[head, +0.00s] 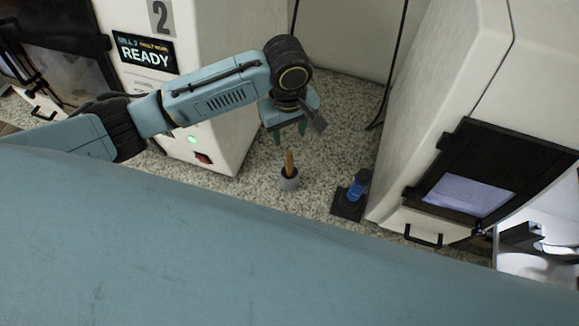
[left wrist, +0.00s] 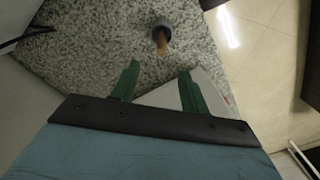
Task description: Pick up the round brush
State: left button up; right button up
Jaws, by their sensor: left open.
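The round brush (head: 289,163) stands upright on the speckled counter, its brown wooden handle rising out of a small grey cup-like base (head: 289,181). The brush handle also shows in the left wrist view (left wrist: 161,42), beyond the fingertips and apart from them. My left gripper (head: 289,136) is above and slightly behind the brush in the head view. Its two green fingers are apart and empty, and they show in the left wrist view (left wrist: 157,85). Any bristles are hidden in the grey base. My right gripper is not in view.
A blue cylindrical item on a black base (head: 357,187) stands right of the brush. A white machine marked 2 (head: 215,70) is at left; another white cabinet (head: 440,80) with a dark-framed window stands at right. Speckled counter (head: 325,130) between them is clear around the brush.

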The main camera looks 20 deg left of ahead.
aim_at(289, 160)
pick_arm(q)
jog(key=shift+a+f, duration=0.1)
jog(key=shift+a, duration=0.1)
notch_tip(289, 160, down, 7)
jog(key=shift+s+d+f, duration=0.1)
jog(key=shift+d+f, duration=0.05)
jog(key=shift+f, duration=1.3)
jog(key=shift+s+d+f, duration=0.1)
jog(key=shift+f, duration=1.35)
grip_shut()
